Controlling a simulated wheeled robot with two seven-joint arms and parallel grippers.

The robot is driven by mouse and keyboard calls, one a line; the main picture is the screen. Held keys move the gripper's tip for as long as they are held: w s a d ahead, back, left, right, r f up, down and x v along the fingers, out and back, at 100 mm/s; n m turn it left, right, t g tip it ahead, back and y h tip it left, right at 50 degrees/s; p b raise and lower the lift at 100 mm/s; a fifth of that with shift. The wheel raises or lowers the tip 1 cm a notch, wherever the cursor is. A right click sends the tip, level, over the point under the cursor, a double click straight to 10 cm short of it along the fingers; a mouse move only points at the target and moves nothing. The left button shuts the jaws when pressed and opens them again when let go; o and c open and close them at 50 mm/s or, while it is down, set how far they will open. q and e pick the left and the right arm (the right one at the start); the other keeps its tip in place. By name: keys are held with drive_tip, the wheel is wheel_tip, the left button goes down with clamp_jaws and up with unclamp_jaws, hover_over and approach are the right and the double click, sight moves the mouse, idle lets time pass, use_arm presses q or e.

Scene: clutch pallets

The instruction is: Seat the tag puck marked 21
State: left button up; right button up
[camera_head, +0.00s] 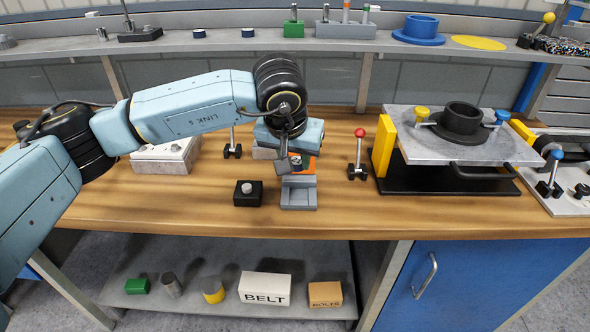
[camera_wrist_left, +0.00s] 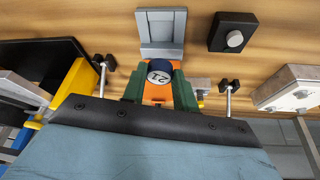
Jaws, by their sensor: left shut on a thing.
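The tag puck marked 21 (camera_wrist_left: 160,72) is dark with a white numbered face. In the left wrist view it sits between the green fingers of my left gripper (camera_wrist_left: 158,80), which is shut on it. An orange part shows just below the puck in that view. In the head view my left gripper (camera_head: 291,165) is over the middle of the bench, just behind a grey stepped block (camera_head: 298,194). The gripper mostly hides the puck in the head view.
A black box with a grey knob (camera_head: 248,193) stands left of the block. A red-knobbed lever (camera_head: 359,155) stands to the right. Further right is a grey plate (camera_head: 470,150) with a black ring. A white box (camera_head: 165,157) is at left. Bare wood lies in front.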

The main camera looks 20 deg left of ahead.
use_arm(q)
drive_tip(key=shift+w+d, duration=0.25)
drive_tip(key=shift+w, duration=0.2)
drive_tip(key=shift+f+b, duration=0.6)
drive_tip(key=shift+f, duration=0.3)
drive_tip(key=shift+a+f+b, duration=0.15)
drive_tip(key=shift+f+b, duration=0.2)
drive_tip(key=shift+f, duration=0.3)
drive_tip(key=shift+a+f+b, duration=0.15)
drive_tip(key=shift+f+b, duration=0.15)
drive_tip(key=shift+f, duration=0.3)
drive_tip(key=shift+a+f, duration=0.15)
drive_tip(key=shift+f, duration=0.25)
use_arm(e)
drive_tip(key=f, duration=0.1)
drive_tip(key=d+f, duration=0.1)
drive_tip(key=shift+w+d+f, duration=0.2)
drive_tip(key=shift+f, duration=0.15)
